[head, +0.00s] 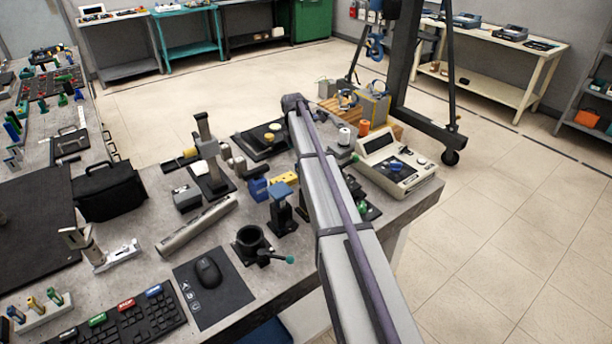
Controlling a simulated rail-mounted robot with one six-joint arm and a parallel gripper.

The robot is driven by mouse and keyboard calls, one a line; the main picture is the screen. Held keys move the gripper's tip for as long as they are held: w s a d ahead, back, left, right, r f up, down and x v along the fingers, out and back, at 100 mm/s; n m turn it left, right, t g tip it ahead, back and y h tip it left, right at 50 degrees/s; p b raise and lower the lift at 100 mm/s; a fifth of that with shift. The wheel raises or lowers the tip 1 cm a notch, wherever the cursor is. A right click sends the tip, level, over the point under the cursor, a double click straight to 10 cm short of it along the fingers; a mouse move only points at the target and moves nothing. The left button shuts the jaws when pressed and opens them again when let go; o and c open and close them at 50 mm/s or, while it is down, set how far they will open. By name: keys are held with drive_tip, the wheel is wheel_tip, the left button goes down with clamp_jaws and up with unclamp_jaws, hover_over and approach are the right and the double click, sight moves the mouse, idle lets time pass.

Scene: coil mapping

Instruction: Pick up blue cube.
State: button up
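A blue block (258,189), roughly cube-shaped, sits on the grey workbench (215,238), left of my arm and beside a yellow block (285,179). I cannot tell for sure that it is the blue cube. A small blue piece (397,165) also shows on the white instrument right of my arm. My arm reaches from the bottom right up across the bench to a dark joint near the bench's far edge. My gripper cannot be made out; it is not visible past that joint.
A grey post on a base (208,155) stands behind left. A black cup (250,243), a mouse (208,272) and a keyboard (127,323) lie nearer. The white instrument (397,168) stands right of my arm.

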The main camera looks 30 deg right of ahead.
drive_tip(key=f+b, duration=0.4)
drive_tip(key=f, duration=0.1)
drive_tip(key=d+f+b, duration=0.1)
drive_tip(key=f+b, duration=0.1)
drive_tip(key=shift+w+f, duration=0.1)
drive_tip(key=shift+f, duration=0.15)
drive_tip(key=shift+r+p, duration=0.25)
drive_tip(key=shift+p, duration=0.05)
drive_tip(key=c, duration=1)
